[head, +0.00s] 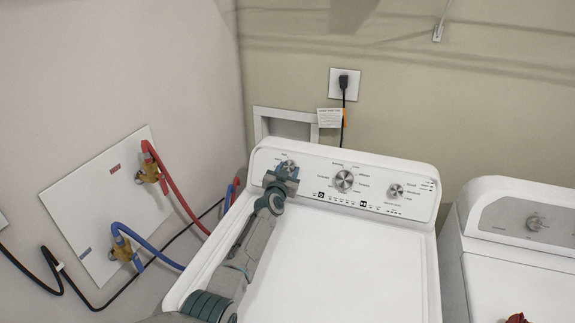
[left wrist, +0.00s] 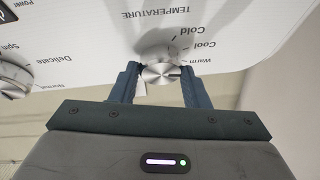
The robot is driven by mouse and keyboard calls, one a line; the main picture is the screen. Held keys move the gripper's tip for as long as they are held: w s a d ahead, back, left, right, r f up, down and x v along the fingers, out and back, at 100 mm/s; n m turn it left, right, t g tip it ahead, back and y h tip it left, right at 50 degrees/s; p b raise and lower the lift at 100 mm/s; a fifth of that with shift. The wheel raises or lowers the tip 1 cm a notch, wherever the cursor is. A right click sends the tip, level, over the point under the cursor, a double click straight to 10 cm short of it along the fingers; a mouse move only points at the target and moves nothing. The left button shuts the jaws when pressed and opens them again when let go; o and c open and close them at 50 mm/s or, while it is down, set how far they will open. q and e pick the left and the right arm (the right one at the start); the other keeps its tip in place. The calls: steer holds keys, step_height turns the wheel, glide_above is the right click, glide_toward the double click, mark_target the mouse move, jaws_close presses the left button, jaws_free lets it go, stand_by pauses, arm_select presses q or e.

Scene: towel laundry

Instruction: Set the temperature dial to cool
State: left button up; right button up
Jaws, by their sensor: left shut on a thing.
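The temperature dial (left wrist: 160,73) is a round silver knob on the washer's white control panel, beside the printed words Cold, Cool and Warm. It sits between the two blue-grey fingers of my left gripper (left wrist: 160,82), which is shut on it. Which word the dial points to is not clear. In the head view my left gripper (head: 283,174) reaches the dial (head: 289,164) at the left end of the panel and partly hides it. My right gripper is not in view.
The white washer (head: 340,262) has a larger middle dial (head: 344,181) and a right dial (head: 396,191). A second white machine (head: 520,255) stands to the right, with a red thing (head: 517,318) on it. Red and blue hoses (head: 172,185) hang at the left wall.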

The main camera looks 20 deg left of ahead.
arm_select(q)
steer(key=n+p, duration=0.1)
steer(key=n+y+p, duration=0.1)
steer(key=p, duration=0.1)
steer(key=n+p, duration=0.2)
steer(key=shift+d+r+g+y, duration=0.2)
steer(key=shift+r+g+y, duration=0.1)
steer(key=shift+y, duration=0.1)
steer(key=shift+f+n+y+p, duration=0.2)
steer(key=shift+n+y+p, duration=0.25)
steer(key=shift+n, duration=0.45)
steer(key=shift+n+g+y, duration=0.3)
steer(key=shift+n+y, duration=0.05)
steer(key=shift+n, duration=0.55)
steer(key=o, duration=1)
steer(key=shift+c, duration=0.2)
steer(key=shift+s+d+f, duration=0.1)
steer(key=shift+s+d, duration=0.15)
steer(key=shift+s, duration=0.45)
steer(key=v, duration=0.9)
steer(key=shift+s+r, duration=0.15)
steer(key=shift+r, duration=0.1)
